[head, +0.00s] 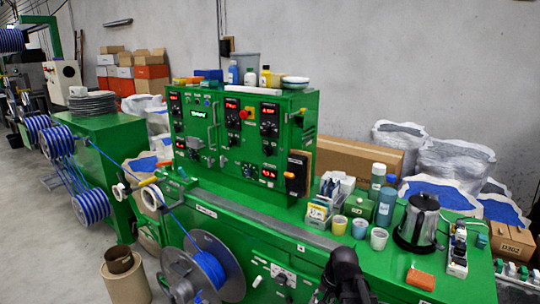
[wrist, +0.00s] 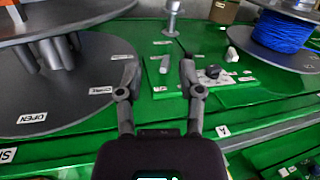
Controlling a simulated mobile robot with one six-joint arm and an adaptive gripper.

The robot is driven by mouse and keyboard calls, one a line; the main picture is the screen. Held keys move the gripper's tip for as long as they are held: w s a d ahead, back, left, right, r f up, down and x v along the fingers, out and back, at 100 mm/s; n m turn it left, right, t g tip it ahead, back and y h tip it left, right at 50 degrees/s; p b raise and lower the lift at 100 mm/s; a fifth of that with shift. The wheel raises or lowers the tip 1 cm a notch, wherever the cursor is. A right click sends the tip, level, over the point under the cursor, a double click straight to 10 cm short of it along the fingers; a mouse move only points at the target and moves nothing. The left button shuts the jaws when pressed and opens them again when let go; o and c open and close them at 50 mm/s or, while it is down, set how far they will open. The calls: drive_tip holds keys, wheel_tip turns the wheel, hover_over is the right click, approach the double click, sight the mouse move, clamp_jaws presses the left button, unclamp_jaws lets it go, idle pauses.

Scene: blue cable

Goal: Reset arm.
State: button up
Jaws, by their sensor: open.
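My gripper (wrist: 158,75) is open and empty in the wrist view, its two dark fingers apart in front of a green machine panel (wrist: 200,45). In the head view my dark arm (head: 343,275) shows at the bottom, in front of the green machine (head: 290,262); the fingertips cannot be made out there. The blue cable (head: 180,225) runs from the striped spools at the left to the grey reel (head: 183,275) at the lower middle. Blue cable on a reel (wrist: 284,32) also shows at the upper right of the wrist view.
A large grey reel flange (wrist: 60,95) is close on the left in the wrist view. A cardboard cylinder (head: 125,278) stands on the floor.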

drive_tip(key=s+d+f+n+g+h+b, duration=0.1)
drive_tip(key=s+f+n+h, duration=0.1)
drive_tip(key=s+n, duration=0.3)
drive_tip(key=shift+s+d+f+h+b, duration=0.2)
drive_tip(key=shift+s+f+h+b, duration=0.15)
drive_tip(key=shift+s, duration=0.55)
idle(0.4)
